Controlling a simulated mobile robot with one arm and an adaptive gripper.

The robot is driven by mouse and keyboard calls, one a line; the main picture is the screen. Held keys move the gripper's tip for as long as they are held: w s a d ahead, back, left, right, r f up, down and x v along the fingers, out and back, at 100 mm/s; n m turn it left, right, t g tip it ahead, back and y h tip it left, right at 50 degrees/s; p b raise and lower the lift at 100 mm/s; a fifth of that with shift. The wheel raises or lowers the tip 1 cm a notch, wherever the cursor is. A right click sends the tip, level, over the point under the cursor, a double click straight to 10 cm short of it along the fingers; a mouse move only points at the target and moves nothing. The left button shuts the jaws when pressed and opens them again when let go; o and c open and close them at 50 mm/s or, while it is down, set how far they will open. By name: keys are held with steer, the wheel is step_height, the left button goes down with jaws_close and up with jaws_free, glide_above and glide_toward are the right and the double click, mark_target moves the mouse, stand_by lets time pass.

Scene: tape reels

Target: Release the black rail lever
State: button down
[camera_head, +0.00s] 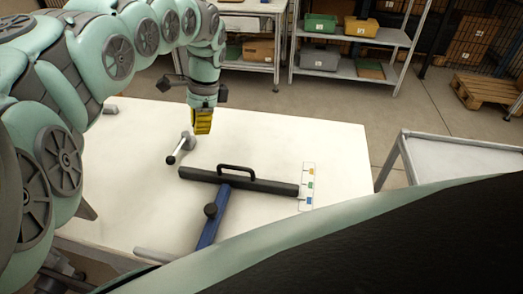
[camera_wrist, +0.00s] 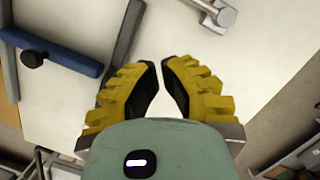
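A black rail (camera_head: 240,180) with an arched handle (camera_head: 236,171) lies across the white table. A blue bar (camera_head: 214,222) with a black knob (camera_head: 211,210) meets the rail. Left of the rail's end stands a grey post (camera_head: 187,140) with a lever ending in a dark tip (camera_head: 171,159). I cannot tell which is the rail lever. My yellow gripper (camera_head: 202,129) points down above the table behind the post. In the wrist view, my gripper's fingers (camera_wrist: 160,72) are empty, with a narrow gap between them. The rail (camera_wrist: 126,35), blue bar (camera_wrist: 58,55) and grey lever part (camera_wrist: 216,12) also show there.
A white card (camera_head: 308,186) with coloured marks lies at the rail's right end. The white table (camera_head: 290,140) is clear behind the rail. A grey cart (camera_head: 450,160) stands at right. Shelves with bins (camera_head: 345,45) stand behind.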

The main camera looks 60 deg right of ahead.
mark_target(177, 150)
steer(key=x, duration=0.7)
steer(key=shift+s+f, duration=0.1)
steer(key=shift+f, duration=0.2)
steer(key=shift+w+a+f+p, duration=0.1)
steer(key=shift+w+a+p, duration=0.6)
steer(key=shift+a, duration=0.3)
steer(key=shift+w+a+f, duration=0.3)
steer(key=shift+w+a, duration=0.25)
steer(key=shift+a, duration=0.2)
steer(key=shift+w, duration=0.1)
